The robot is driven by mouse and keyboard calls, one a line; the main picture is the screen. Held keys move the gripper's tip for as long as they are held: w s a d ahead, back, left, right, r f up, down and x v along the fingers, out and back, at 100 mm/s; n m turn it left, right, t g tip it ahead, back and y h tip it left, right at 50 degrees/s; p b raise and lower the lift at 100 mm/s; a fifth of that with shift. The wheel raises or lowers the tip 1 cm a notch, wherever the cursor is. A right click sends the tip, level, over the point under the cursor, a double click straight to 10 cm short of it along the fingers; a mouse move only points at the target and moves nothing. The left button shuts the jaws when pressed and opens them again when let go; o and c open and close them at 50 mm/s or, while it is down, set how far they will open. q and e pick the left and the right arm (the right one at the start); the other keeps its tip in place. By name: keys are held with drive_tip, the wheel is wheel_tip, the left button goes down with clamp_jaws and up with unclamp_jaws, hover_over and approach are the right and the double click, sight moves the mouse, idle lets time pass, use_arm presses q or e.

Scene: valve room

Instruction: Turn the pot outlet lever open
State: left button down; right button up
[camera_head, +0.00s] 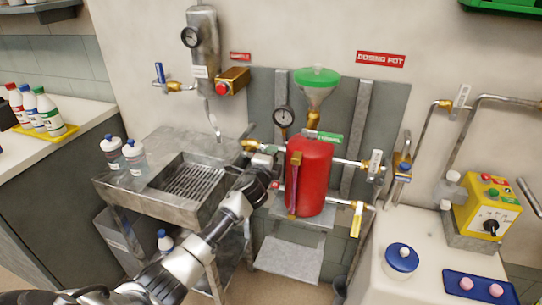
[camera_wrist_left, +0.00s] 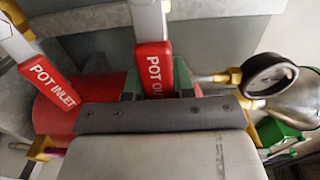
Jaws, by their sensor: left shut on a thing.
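My left gripper (camera_head: 270,166) reaches in from the left to the left side of the red dosing pot (camera_head: 312,172). In the left wrist view the pot outlet lever (camera_wrist_left: 153,68), with a red grip reading "POT OUT", stands between the green finger pads of my left gripper (camera_wrist_left: 157,82). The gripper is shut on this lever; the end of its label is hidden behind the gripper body. The pot inlet lever (camera_wrist_left: 52,84), also red, is to the left, apart from the fingers. In the head view my gripper hides the outlet lever. My right gripper is not in view.
A pressure gauge (camera_head: 284,118) and a funnel with a green top (camera_head: 317,77) are above the pot. A steel sink (camera_head: 185,182) stands left, near my arm. A yellow control box (camera_head: 488,208) sits at far right.

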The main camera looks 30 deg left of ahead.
use_arm(q)
drive_tip(key=shift+f, duration=0.15)
drive_tip(key=c, duration=0.9)
unclamp_jaws()
drive_tip(key=shift+c, duration=0.2)
drive_tip(key=s+d, duration=0.2)
drive_tip(key=s, duration=0.8)
drive_tip(key=shift+s, duration=0.35)
